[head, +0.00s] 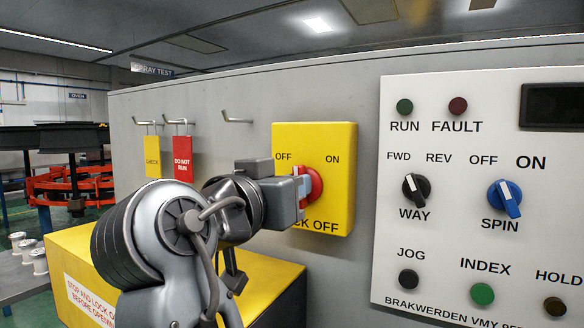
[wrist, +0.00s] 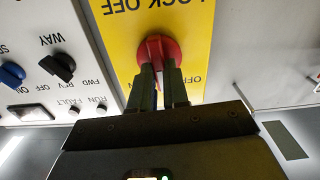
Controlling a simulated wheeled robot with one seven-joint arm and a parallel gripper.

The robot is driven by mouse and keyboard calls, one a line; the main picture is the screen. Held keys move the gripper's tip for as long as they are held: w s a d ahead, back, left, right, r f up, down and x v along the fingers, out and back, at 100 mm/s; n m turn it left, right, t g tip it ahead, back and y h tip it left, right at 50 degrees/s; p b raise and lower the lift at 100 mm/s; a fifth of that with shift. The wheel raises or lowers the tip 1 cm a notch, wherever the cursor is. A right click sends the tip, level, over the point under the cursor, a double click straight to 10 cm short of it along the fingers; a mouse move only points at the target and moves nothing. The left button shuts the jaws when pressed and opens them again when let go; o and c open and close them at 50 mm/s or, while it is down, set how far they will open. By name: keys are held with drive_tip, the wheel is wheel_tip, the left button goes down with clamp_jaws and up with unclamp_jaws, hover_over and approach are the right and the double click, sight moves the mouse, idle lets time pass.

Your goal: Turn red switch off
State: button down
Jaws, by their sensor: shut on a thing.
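The red switch (head: 315,184) is a round red knob on a yellow panel (head: 342,140) marked OFF at upper left and ON at upper right. The lettering below the knob is partly covered in the head view and reads LOCK OFF, upside down, in the wrist view. My gripper (head: 302,188) reaches the knob from the left, with its fingers shut on it. In the wrist view the two fingers of my gripper (wrist: 162,82) stand on either side of the grip of the red switch (wrist: 157,48). The fingers hide much of the grip, so I cannot tell its exact setting.
A white control panel (head: 450,240) with black WAY (head: 416,188) and blue SPIN (head: 505,199) knobs stands right of the yellow panel. A yellow CHECK tag (head: 152,164) and a red DO NOT RUN tag (head: 183,158) hang on hooks at left. A third hook (head: 236,119) is empty.

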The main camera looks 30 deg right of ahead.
drive_tip(key=n+p, duration=0.7)
drive_tip(key=p, duration=0.1)
drive_tip(key=shift+w+a+n, duration=0.15)
drive_tip(key=shift+n, duration=0.25)
drive_tip(key=shift+f+n, duration=0.15)
drive_tip(key=shift+n, duration=0.15)
drive_tip(key=c, duration=1.1)
unclamp_jaws()
drive_tip(key=b+v, duration=0.1)
drive_tip(key=v, duration=0.6)
drive_tip(key=shift+s+a, duration=0.2)
drive_tip(key=shift+a, duration=0.15)
